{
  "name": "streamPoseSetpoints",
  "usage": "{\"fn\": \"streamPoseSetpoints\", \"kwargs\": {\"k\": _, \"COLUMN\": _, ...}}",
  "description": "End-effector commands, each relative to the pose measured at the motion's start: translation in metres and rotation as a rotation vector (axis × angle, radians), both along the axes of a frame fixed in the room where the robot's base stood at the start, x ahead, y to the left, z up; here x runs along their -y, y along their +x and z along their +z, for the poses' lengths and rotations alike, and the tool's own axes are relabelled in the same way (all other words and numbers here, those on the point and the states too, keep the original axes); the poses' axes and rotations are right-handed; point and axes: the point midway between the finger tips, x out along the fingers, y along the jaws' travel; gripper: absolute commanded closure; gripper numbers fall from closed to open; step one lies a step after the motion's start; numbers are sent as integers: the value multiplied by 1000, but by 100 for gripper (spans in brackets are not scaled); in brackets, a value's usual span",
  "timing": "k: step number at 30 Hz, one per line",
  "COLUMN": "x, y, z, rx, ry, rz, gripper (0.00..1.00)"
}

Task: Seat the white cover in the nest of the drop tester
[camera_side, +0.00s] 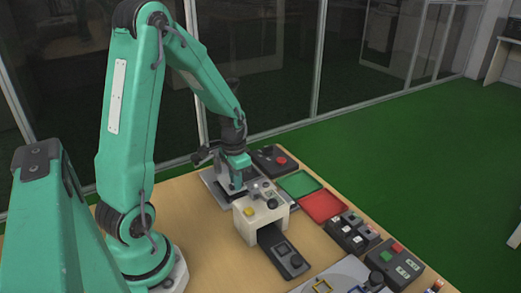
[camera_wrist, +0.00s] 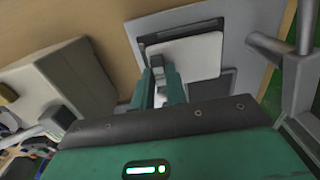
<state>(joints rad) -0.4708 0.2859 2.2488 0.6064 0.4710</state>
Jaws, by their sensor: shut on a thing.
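The white cover (camera_wrist: 192,54) is between my fingertips at its near left edge in the wrist view. My gripper (camera_wrist: 160,76) is shut on it. The cover lies over a dark, rectangular nest (camera_wrist: 148,40) in the grey plate of the drop tester (camera_wrist: 228,30). A dark strip of the nest shows along the cover's upper and left edges; whether the cover is down in it or just above, I cannot tell. In the side view my gripper (camera_side: 235,188) is low over the grey plate (camera_side: 212,184), and my arm hides the cover.
A white machine (camera_side: 246,226) with a yellow button stands close in front of my gripper. A black box with a red button (camera_side: 281,160) is behind. Green (camera_side: 300,183) and red (camera_side: 322,206) trays lie to the right. Grey posts (camera_wrist: 297,65) rise at right in the wrist view.

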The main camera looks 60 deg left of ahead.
Motion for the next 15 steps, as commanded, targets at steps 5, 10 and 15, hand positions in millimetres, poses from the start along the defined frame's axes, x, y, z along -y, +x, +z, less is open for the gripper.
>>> {"fn": "streamPoseSetpoints", "kwargs": {"k": 5, "x": 0, "y": 0, "z": 0, "rx": 0, "ry": 0, "rz": 0, "gripper": 100}}
{"fn": "streamPoseSetpoints", "kwargs": {"k": 10, "x": 0, "y": 0, "z": -2, "rx": 0, "ry": 0, "rz": 0, "gripper": 100}}
{"fn": "streamPoseSetpoints", "kwargs": {"k": 15, "x": 0, "y": 0, "z": -3, "rx": 0, "ry": 0, "rz": 0, "gripper": 100}}
